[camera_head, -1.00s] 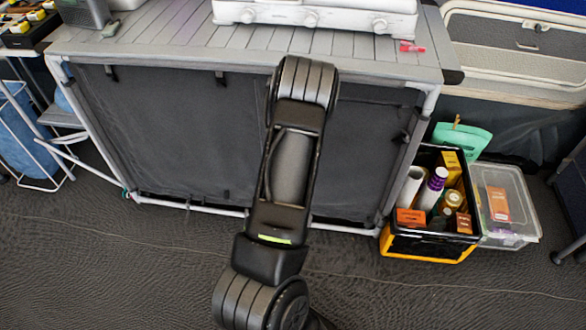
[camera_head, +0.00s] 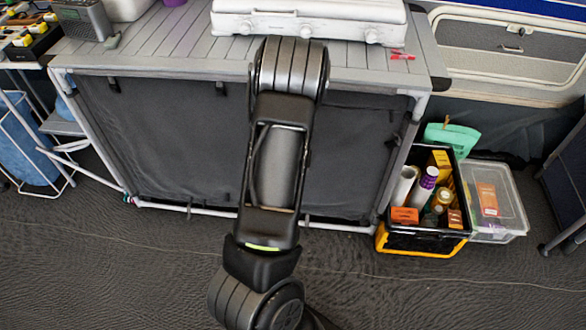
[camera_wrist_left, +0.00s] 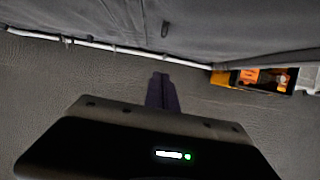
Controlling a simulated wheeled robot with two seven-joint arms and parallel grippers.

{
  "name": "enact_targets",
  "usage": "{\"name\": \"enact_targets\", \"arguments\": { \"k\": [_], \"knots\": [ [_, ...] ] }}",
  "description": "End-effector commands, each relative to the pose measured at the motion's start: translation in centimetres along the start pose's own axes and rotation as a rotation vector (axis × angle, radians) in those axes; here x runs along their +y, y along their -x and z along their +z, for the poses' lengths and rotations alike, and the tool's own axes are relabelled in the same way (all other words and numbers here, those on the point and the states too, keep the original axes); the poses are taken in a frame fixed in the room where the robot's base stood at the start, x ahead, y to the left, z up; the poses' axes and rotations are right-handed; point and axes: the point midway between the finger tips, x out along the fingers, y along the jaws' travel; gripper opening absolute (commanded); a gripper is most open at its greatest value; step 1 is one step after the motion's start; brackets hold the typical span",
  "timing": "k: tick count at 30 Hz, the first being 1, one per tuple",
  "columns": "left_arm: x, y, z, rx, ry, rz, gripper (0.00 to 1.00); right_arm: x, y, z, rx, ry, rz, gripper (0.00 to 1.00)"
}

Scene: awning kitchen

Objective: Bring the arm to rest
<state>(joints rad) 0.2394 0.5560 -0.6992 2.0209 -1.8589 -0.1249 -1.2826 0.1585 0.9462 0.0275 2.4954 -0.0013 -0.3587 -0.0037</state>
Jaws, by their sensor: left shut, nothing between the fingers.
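My arm (camera_head: 275,165) stands in the middle of the head view, in front of the table, its upper joint overlapping the table's front edge. Neither gripper shows in the head view. In the left wrist view my left gripper (camera_wrist_left: 162,93) has its dark fingers together, with nothing between them. It is over the dark floor, with the table's white lower rail beyond the fingertips. My right gripper is in neither view.
The grey slatted table (camera_head: 170,40) with dark fabric sides carries a white stove (camera_head: 310,22) and a red clip (camera_head: 402,55). A filled black-and-orange crate (camera_head: 420,242) and clear bin (camera_head: 510,205) stand on the floor at right. Floor in front is clear.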

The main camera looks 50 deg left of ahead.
Motion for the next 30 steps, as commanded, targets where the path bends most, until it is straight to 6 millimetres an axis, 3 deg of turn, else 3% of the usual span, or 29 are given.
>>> {"name": "enact_targets", "arguments": {
  "k": [14, 17, 20, 23, 26, 30],
  "knots": [
    [0.0, 0.0, 0.0, 0.000, 0.021, 0.000, 0.00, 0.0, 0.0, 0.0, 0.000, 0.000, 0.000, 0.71],
    [-0.2, 0.0, 0.0, 0.001, 0.117, -0.009, 0.00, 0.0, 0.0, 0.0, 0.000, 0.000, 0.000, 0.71],
    [-1.2, -0.1, -0.8, 0.015, 0.403, -0.040, 0.00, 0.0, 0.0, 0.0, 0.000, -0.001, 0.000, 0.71],
    [-4.8, -0.5, -3.2, 0.077, 0.782, -0.095, 0.00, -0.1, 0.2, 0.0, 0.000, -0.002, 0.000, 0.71],
    [-10.1, -0.1, -7.0, 0.193, 1.206, -0.127, 0.00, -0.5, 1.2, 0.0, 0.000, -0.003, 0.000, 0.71],
    [-17.6, 2.1, -14.1, 0.392, 1.796, -0.059, 0.00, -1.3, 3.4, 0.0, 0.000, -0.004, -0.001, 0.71]
  ]
}}
